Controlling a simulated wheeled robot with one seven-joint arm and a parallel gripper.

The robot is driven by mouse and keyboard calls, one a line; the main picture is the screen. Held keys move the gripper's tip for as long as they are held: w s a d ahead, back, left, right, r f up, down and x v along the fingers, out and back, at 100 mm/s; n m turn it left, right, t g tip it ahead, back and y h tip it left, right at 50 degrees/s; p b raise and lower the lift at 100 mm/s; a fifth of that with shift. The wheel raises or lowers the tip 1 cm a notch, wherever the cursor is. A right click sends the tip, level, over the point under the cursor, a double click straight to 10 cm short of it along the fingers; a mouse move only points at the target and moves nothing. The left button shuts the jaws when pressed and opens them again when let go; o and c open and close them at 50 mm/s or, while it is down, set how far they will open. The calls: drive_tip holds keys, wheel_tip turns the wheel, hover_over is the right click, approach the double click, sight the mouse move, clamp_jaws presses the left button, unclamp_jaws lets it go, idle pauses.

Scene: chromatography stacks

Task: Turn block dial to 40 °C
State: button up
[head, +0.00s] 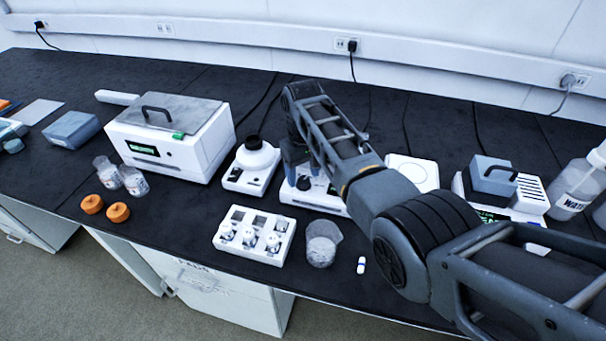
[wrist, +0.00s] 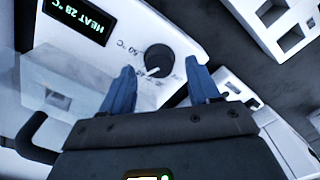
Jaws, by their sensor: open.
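The block dial (wrist: 159,60) is a round black knob with a white pointer mark, on a white front panel in the wrist view. A "50 °C" label is beside it; another label near the pointer is partly hidden by a finger. The block's display (wrist: 78,18) reads "HEAT 28 °C", upside down. My gripper (wrist: 161,72) is open, with blue fingers apart on either side of the dial's lower edge in this view; I cannot tell whether they touch it. In the head view, the white heating block (head: 315,201) is under my gripper (head: 296,158), partly covered by my arm.
A white vial rack (head: 225,242) and a glass beaker (head: 322,246) stand in front of the block. A white device with a black top (head: 250,165) is to its left, and a white plate (head: 411,173) to its right. A blue-and-white stir bar (head: 361,265) lies near the bench edge.

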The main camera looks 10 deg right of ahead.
sight(303, 179)
wheel_tip(303, 179, up, 7)
drive_tip(key=shift+f, duration=0.2)
idle(0.5)
